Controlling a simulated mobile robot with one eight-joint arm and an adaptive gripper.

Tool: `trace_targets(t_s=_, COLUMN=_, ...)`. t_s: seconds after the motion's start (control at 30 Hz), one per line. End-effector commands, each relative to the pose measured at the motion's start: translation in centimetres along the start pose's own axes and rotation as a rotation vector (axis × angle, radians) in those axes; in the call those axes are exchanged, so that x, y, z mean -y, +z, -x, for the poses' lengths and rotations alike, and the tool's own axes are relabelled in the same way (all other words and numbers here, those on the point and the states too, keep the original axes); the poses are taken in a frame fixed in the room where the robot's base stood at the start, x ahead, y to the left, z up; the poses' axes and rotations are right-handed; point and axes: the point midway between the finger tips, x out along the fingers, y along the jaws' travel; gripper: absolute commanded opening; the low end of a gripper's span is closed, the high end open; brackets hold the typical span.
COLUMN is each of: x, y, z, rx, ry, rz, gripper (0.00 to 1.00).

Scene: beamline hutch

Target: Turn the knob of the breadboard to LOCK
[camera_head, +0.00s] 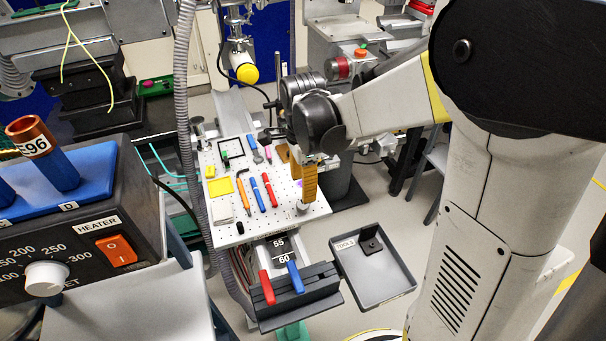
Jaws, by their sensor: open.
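The white breadboard (268,225) is a perforated plate at the middle of the view, with several tools lying on it. A small grey round knob (302,207) shows near its front right corner. The knob's setting and any LOCK mark are too small to read. My gripper (306,196) reaches in from the right and points down over the right part of the board. Its orange-yellow fingers are just above or around the knob; I cannot tell whether they touch it. The gap between the fingers is hard to see from here, and nothing shows held in them.
Screwdrivers, including a red one (270,189), and a yellow block (220,187) lie on the board. A black holder (325,284) with red and blue handles stands in front. A grey TOOLS tray (385,294) sits front right. The heater box (95,235) fills the left.

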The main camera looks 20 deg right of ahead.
Motion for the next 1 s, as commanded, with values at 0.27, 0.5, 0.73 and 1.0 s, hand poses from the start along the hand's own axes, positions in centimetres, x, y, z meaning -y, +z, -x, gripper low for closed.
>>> trace_targets(t_s=0.27, x=-0.1, y=0.0, z=3.9, rx=0.0, ry=0.0, rz=0.0, gripper=0.52)
trace_targets(t_s=0.5, x=0.0, y=0.0, z=4.3, rx=0.0, ry=0.0, rz=0.0, gripper=0.52)
trace_targets(t_s=0.73, x=0.0, y=0.0, z=4.3, rx=0.0, ry=0.0, rz=0.0, gripper=0.52)
trace_targets(t_s=1.0, x=-1.8, y=0.0, z=6.1, rx=-0.005, ry=-0.072, rz=0.182, gripper=0.52)
